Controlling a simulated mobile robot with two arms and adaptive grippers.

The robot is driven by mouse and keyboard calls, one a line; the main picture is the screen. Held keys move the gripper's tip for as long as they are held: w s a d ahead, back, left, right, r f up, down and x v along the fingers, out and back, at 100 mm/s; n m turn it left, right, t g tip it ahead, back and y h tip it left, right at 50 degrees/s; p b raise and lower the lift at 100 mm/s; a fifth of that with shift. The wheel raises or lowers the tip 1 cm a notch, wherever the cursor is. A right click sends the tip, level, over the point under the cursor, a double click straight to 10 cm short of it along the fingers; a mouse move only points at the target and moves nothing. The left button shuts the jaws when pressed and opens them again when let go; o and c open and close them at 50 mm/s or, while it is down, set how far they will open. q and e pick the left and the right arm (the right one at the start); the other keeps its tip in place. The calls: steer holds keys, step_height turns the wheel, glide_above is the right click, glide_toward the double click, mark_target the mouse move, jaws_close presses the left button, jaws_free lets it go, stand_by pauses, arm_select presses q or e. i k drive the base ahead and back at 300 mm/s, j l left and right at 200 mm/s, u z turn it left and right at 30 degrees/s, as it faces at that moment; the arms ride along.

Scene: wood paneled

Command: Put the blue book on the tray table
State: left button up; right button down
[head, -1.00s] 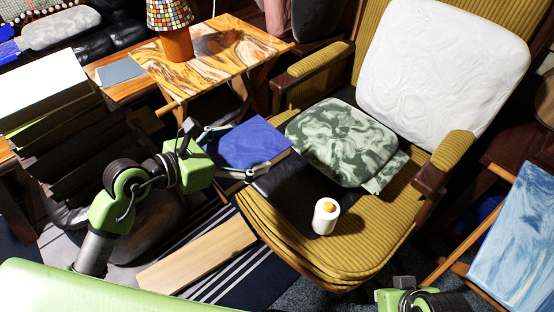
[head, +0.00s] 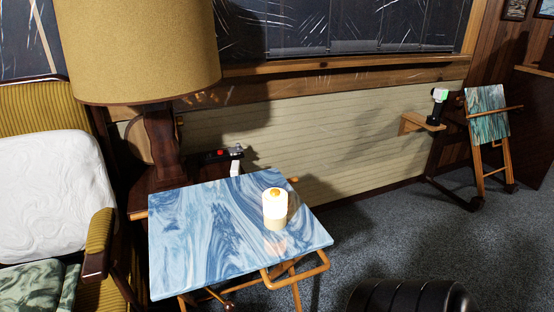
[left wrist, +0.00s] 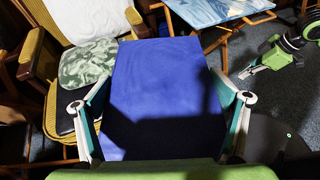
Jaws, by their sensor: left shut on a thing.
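The blue book (left wrist: 160,85) fills the middle of the left wrist view, with a dark shadow over its lower half. My left gripper (left wrist: 160,100) is shut on it, one finger along each side; neither shows in the head view. A tray table (head: 195,240) with a blue and white marbled top stands in the middle of the head view. Its edge also shows at the top of the left wrist view (left wrist: 205,10), beyond the book and apart from it. My right gripper (left wrist: 252,68) shows at the right of the left wrist view; its finger opening is too small to tell.
A white cylinder with a yellow-orange top (head: 275,208) stands on the table's right part; the left part is bare. A chair (head: 98,245) with a white cushion (head: 55,190) is left, a large lamp (head: 145,50) behind. Another small folding table (head: 487,115) stands far right.

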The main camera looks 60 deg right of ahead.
mark_target(203, 238)
steer(key=i+l+z, duration=0.1)
steer(key=l+z, duration=0.25)
steer(key=l, duration=1.35)
steer(key=i+l, duration=0.2)
steer(key=l, duration=0.15)
steer(key=z, duration=0.05)
